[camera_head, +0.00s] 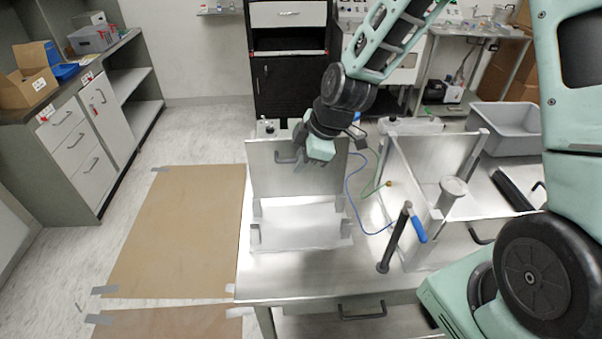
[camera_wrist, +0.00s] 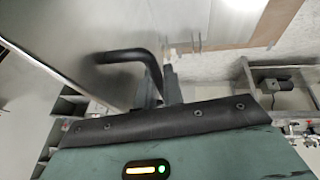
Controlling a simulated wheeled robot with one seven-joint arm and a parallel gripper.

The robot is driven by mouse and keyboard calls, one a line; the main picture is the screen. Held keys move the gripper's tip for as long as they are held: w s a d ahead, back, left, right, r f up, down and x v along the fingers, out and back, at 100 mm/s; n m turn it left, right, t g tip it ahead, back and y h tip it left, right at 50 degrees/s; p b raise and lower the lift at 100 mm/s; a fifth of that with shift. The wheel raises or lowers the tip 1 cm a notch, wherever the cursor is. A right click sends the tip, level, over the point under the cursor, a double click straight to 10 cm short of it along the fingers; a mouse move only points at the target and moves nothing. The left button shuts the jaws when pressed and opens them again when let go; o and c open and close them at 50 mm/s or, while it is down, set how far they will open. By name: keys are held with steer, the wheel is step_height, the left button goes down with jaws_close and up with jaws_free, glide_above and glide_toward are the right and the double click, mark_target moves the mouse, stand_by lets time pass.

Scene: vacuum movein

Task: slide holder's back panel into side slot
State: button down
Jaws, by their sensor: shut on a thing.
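The back panel (camera_head: 265,178) is a grey metal plate with a dark bent handle (camera_head: 283,158). It stands upright at the rear of the holder (camera_head: 300,240), a low metal tray with short corner posts, on the table's left part. My gripper (camera_head: 302,150) is shut on the handle at the panel's upper middle. In the wrist view the dark handle (camera_wrist: 128,55) runs into my gripper's fingers (camera_wrist: 163,85), with the grey panel (camera_wrist: 85,50) beside it. I cannot tell whether the panel's lower edges sit inside the slots between the posts.
To the right stand a larger metal holder (camera_head: 425,245), a black rod (camera_head: 395,240) and a blue-handled tool (camera_head: 418,230). Blue and green cables lie between the holders. A grey bin (camera_head: 505,125) is at the back right. Brown mats (camera_head: 175,235) cover the floor at left.

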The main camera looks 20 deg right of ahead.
steer(key=shift+r, duration=1.55)
steer(key=shift+r+p, duration=2.45)
steer(key=shift+r, duration=0.75)
steer(key=shift+f, duration=0.1)
